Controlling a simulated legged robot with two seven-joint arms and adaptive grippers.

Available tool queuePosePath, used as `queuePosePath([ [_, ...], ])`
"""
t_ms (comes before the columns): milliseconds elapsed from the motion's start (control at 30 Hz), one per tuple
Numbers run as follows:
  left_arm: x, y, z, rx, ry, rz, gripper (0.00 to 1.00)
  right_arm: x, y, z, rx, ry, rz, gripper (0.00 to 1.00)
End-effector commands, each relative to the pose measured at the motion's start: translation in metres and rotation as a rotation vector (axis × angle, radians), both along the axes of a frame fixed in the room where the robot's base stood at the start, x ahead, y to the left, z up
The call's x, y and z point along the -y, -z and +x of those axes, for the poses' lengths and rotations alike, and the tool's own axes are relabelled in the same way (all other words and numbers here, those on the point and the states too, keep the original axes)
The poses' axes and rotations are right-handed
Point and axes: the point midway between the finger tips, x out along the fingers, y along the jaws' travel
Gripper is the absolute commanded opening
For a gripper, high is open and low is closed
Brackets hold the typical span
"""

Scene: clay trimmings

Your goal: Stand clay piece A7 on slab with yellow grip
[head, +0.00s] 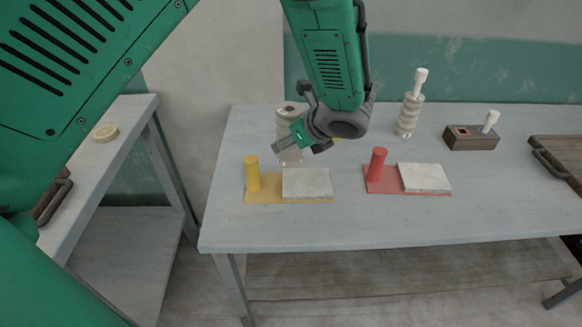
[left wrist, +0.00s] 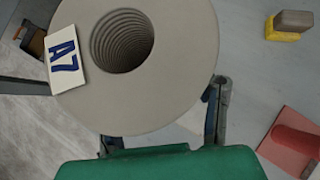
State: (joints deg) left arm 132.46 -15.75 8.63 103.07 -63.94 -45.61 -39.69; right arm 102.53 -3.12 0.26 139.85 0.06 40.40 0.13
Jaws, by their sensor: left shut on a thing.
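Clay piece A7 (left wrist: 180,60) is a pale grey round piece with a ribbed hole and a blue A7 label, close up in the left wrist view. It shows in the head view as an upright ribbed cylinder (head: 288,117). My left gripper (head: 302,146) is shut on it; the fingers show beside it in the left wrist view (left wrist: 160,135). The slab with yellow grip (head: 307,184) is a pale slab on a yellow board with a yellow post (head: 252,174). The piece appears just behind and above the slab; I cannot tell the gap. My right gripper is not in view.
A red-grip slab (head: 425,178) lies to the right, with a red post. A dark tray (head: 560,150) is at the right edge. The front table strip (head: 330,226) is clear.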

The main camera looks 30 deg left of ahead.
Motion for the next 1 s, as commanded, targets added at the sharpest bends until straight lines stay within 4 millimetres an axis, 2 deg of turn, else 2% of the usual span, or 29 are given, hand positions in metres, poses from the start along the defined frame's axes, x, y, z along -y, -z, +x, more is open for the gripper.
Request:
queuePosePath([
  [100,-0.001,0.022,0.0,-0.001,-0.003,0.001,0.0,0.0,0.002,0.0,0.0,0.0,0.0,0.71],
  [367,0.0,0.043,0.0,0.001,-0.002,0.002,0.0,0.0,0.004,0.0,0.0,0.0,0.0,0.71],
  [600,0.0,0.073,0.0,0.002,-0.003,0.0,0.0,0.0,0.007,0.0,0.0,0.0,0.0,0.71],
  [967,0.0,0.077,0.0,0.003,-0.003,0.001,0.0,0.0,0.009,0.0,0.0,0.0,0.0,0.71],
  [1000,0.0,0.077,0.0,0.002,-0.004,-0.002,0.61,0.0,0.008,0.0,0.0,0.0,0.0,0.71],
])
